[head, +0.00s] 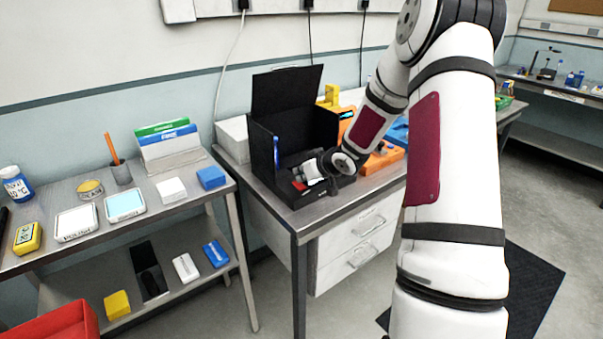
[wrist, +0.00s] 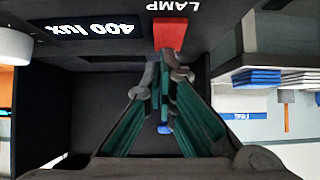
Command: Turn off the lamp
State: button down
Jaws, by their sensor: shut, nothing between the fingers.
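An open black box (head: 285,95) stands on the metal bench in the head view. In the wrist view a red switch (wrist: 170,34) sits on its dark panel beside the word LAMP, with a lit display (wrist: 98,28) reading "400 lux", both upside down. A small red part, likely this switch, also shows in the head view (head: 299,186). My gripper (wrist: 168,72) is shut and empty, its fingertips just below the red switch in the wrist picture; I cannot tell whether they touch it. In the head view my gripper (head: 312,172) is inside the box's front opening.
The box's side walls and raised lid surround my gripper. An orange device (head: 384,158) stands right of the box. A shelf cart (head: 150,208) with labelled containers stands to the left. A small blue thing (wrist: 164,129) shows between my fingers, farther off.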

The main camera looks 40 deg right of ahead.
jog(key=shift+w+f, duration=0.1)
jog(key=shift+f, duration=0.2)
jog(key=shift+p, duration=0.3)
jog(key=shift+s+p, duration=0.3)
jog(key=shift+s, duration=0.5)
